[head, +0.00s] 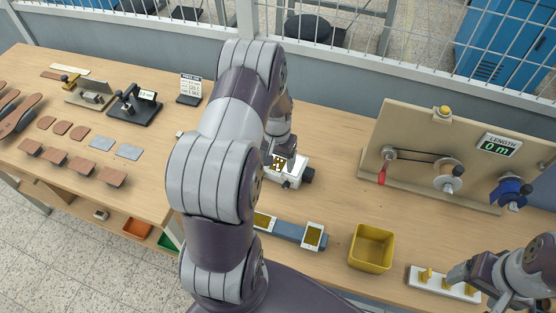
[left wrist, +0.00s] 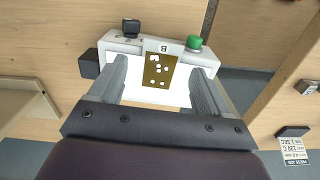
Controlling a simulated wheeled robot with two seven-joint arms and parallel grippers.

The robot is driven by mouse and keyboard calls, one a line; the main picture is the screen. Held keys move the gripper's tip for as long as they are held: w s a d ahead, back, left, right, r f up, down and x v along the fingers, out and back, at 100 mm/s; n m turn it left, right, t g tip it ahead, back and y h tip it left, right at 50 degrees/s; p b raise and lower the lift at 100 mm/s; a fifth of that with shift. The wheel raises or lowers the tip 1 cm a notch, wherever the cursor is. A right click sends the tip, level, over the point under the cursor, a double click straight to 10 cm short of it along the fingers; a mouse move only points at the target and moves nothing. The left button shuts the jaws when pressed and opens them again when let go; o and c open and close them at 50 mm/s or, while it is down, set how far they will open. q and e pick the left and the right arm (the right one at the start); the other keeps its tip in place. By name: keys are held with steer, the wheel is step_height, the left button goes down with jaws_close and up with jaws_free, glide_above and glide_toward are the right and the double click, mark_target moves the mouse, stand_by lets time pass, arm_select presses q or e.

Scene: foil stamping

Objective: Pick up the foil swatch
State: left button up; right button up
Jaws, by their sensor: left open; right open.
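The foil swatch (left wrist: 159,69), a gold rectangle with white spots, lies on a white device (left wrist: 122,48) with a "B" label, a green button and a black knob. In the head view the swatch (head: 281,164) shows on the same device (head: 296,168), partly behind my left arm. My left gripper (left wrist: 158,82) is open, its two fingers on either side of the swatch with gaps to it; I cannot tell its height above the device. In the head view its fingers are mostly hidden by my arm. My right gripper (head: 462,277) is at the lower right by a white rack, apart from the swatch.
A blue-grey tray (head: 287,231) holds white-framed gold cards. A yellow bin (head: 371,249) and the white rack (head: 416,278) with yellow pieces stand to the right. A wooden panel (head: 400,118) with crank, spools and "0 m" display stands behind. Leather pieces (head: 82,165) lie left.

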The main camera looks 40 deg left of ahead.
mark_target(279, 168)
arm_select(q)
steer(key=shift+f, duration=0.35)
steer(key=c, duration=1.2)
steer(key=shift+r, duration=0.1)
steer(key=shift+w+r, duration=0.1)
steer(key=shift+r, duration=0.1)
steer(key=r+b, duration=0.1)
steer(key=r, duration=0.1)
steer(key=r+b, duration=0.1)
steer(key=r, duration=0.1)
steer(key=shift+d, duration=0.4)
steer(key=s+d+r+b, duration=0.2)
steer(key=s+d+r, duration=0.3)
steer(key=d, duration=0.5)
steer(key=shift+r, duration=0.8)
